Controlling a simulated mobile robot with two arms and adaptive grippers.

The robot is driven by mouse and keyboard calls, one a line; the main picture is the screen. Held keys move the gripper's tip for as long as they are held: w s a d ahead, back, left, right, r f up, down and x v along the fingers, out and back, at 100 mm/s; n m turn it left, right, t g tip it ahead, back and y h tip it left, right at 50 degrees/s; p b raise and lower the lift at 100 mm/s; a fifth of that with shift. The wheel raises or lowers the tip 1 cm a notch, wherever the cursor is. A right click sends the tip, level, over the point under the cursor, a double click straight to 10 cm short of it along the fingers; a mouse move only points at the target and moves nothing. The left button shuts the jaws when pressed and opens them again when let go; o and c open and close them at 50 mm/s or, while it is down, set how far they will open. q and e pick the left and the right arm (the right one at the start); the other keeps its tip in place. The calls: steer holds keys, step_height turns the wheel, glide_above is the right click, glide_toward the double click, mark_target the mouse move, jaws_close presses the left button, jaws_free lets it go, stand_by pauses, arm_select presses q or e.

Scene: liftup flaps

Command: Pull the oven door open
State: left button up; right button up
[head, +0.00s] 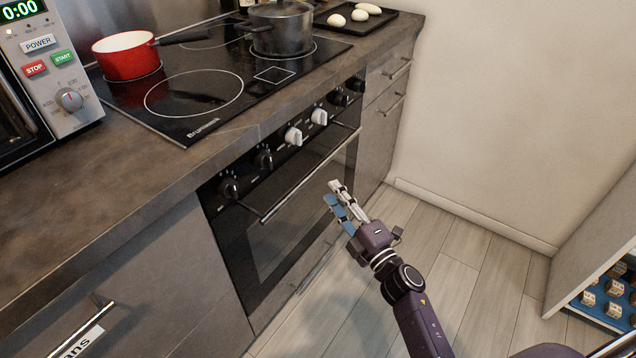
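The oven door (289,232) is a dark glass front under the cooktop and looks shut, flush with the cabinet. Its long metal bar handle (312,177) runs across the top of the door, below the row of knobs. My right gripper (334,193) is in front of the door, to the right of the handle in the picture. It seems apart from the handle, with nothing visible in it. Its pale and blue finger parts lie close together, and their gap is unclear. My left gripper is out of view.
On the cooktop (205,95) stand a red pan (128,60) and a dark pot (281,30). A microwave (62,60) is at the left. Drawers (384,110) and a wall flank the oven. A shelf unit (606,225) stands at the right. The floor (450,275) before the oven is clear.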

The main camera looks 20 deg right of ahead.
mark_target(318, 167)
steer(key=shift+n, duration=0.6)
steer(key=x, duration=0.2)
steer(key=r+x, duration=0.1)
steer(key=x, duration=0.2)
steer(key=r+b+x, duration=0.1)
steer(key=x, duration=0.2)
steer(key=shift+a, duration=0.15)
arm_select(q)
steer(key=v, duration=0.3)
arm_select(e)
jaws_close()
